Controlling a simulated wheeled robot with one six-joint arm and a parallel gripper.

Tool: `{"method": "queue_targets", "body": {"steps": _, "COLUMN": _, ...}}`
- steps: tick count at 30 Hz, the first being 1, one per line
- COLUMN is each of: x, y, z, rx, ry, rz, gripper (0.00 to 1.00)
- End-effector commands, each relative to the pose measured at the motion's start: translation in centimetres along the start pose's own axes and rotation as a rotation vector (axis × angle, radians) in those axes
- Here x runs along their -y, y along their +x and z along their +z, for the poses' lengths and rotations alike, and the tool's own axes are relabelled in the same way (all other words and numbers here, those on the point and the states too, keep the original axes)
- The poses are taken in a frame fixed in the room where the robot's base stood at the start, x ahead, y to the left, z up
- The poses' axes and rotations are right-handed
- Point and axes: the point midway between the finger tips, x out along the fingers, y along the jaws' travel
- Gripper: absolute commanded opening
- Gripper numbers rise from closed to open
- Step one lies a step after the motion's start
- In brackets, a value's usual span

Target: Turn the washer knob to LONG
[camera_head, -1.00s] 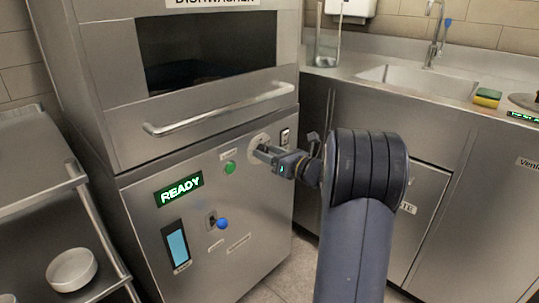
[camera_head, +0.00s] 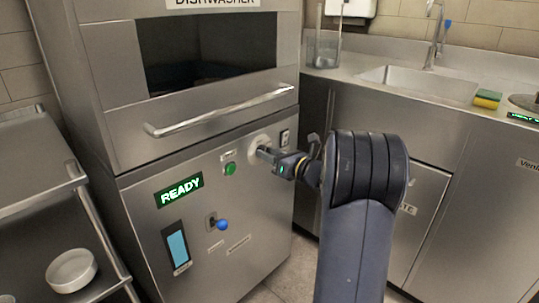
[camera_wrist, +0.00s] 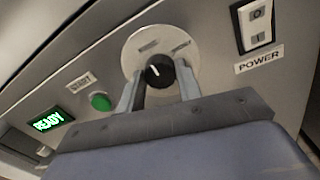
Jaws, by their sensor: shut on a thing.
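The washer knob is black with a white pointer line and shows in the wrist view (camera_wrist: 158,70). It sits on a pale round dial plate (camera_wrist: 150,45) with small marks too blurred to read. My gripper (camera_wrist: 160,82) is shut on the knob, one finger on each side of it. In the wrist picture the pointer line tilts up and left. In the head view my gripper (camera_head: 268,152) reaches the dial on the dishwasher front (camera_head: 205,250) and hides most of the knob.
A green start button (camera_head: 230,169) and a READY display (camera_head: 179,190) are left of the dial. A POWER switch (camera_wrist: 256,25) is close on its right. The dishwasher's handle bar (camera_head: 220,112) runs above. A blue-tipped lever (camera_head: 222,224) sits lower left.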

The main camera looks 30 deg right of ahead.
Motion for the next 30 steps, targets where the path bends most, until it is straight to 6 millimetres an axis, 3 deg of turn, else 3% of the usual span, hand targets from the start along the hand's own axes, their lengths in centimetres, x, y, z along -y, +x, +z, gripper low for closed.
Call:
{"method": "queue_targets", "body": {"steps": 11, "x": 0.05, "y": -0.01, "z": -0.13, "rx": 0.010, "ry": 0.202, "rz": 0.003, "gripper": 0.10}}
{"method": "queue_targets", "body": {"steps": 30, "x": 0.07, "y": -0.01, "z": -0.13, "rx": 0.042, "ry": 0.807, "rz": 0.009, "gripper": 0.10}}
